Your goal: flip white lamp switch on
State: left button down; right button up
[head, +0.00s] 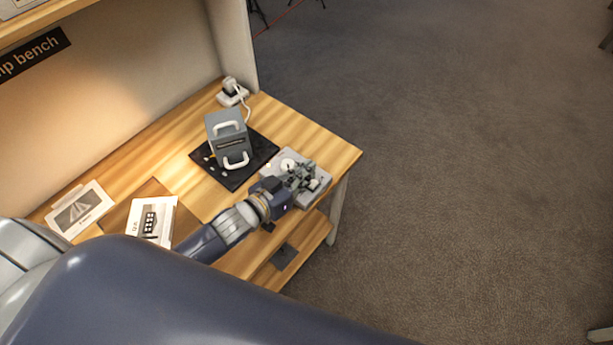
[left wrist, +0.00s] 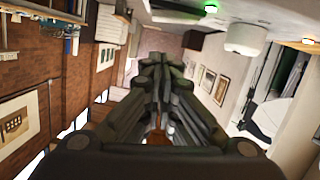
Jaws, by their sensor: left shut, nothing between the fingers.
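A light grey control panel (head: 322,186) lies on the bench near its right end. A round white part (head: 288,164) shows on its upper left, and another small pale part shows near its right side. I cannot tell which part is the white lamp switch. My left gripper (head: 303,178) is shut and empty, over the middle of the panel, hiding part of it; contact cannot be told. In the left wrist view its dark fingers (left wrist: 164,65) are together. A white rounded thing (left wrist: 245,39) and a green light (left wrist: 210,8) show above them. My right gripper is not in view.
A grey box lamp with white handles (head: 228,137) stands on a black mat (head: 234,181) left of the panel. A white plug (head: 231,86) sits behind it. Printed cards (head: 80,210) lie at the bench's left. Open carpet (head: 450,150) lies to the right.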

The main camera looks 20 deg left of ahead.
pick_arm(q)
jog(key=shift+s+d+f, duration=0.15)
jog(key=shift+f, duration=1.05)
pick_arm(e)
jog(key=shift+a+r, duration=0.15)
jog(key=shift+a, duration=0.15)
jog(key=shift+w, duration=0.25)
